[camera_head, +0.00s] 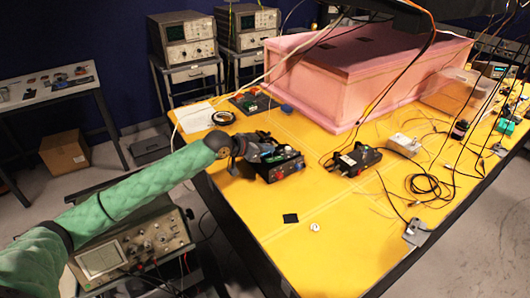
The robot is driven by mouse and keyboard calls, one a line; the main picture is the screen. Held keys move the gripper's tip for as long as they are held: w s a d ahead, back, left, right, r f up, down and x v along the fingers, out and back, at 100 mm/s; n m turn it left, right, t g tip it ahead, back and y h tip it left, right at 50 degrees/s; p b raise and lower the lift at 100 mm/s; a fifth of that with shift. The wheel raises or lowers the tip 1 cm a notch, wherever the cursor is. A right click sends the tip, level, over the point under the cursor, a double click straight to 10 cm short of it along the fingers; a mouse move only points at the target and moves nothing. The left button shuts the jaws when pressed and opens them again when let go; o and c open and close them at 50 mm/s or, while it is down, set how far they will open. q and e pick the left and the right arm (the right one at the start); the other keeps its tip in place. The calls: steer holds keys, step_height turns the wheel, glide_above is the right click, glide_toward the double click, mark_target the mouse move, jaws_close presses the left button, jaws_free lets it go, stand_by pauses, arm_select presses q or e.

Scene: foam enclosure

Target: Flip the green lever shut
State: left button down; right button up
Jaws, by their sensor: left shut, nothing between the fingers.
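My left arm, in a green quilted sleeve, reaches in from the left over the yellow table (325,228). My left gripper (268,153) is dark and shut, with nothing held. It is at a black box (284,170) with small coloured parts on its front, and overlaps it in the view. I cannot tell whether they touch. No green lever can be made out clearly; the gripper may hide it. A second black box (357,160) with a small green part sits to the right. My right gripper is not in view.
A large pink foam enclosure (345,75) fills the table's back. A grey box (403,145) and loose cables (430,185) are at right. The front middle is mostly clear.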

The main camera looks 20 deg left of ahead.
mark_target(272, 159)
arm_select(q)
steer(key=shift+s+a+f+p, duration=0.15)
steer(key=shift+f+p, duration=0.1)
steer(key=shift+f, duration=0.25)
steer(key=shift+s+a+f+p, duration=0.1)
steer(key=shift+s+f+p, duration=0.1)
steer(key=shift+f, duration=0.7)
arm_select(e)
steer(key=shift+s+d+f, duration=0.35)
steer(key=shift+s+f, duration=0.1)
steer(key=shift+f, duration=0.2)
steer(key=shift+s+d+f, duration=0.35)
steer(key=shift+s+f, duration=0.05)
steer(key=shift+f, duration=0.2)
arm_select(q)
steer(key=b, duration=0.1)
steer(key=f+t+b, duration=0.1)
steer(key=b, duration=0.1)
steer(key=shift+s+a+f+h, duration=0.15)
steer(key=shift+f+h, duration=0.1)
steer(key=shift+h, duration=0.15)
steer(key=shift+r, duration=0.25)
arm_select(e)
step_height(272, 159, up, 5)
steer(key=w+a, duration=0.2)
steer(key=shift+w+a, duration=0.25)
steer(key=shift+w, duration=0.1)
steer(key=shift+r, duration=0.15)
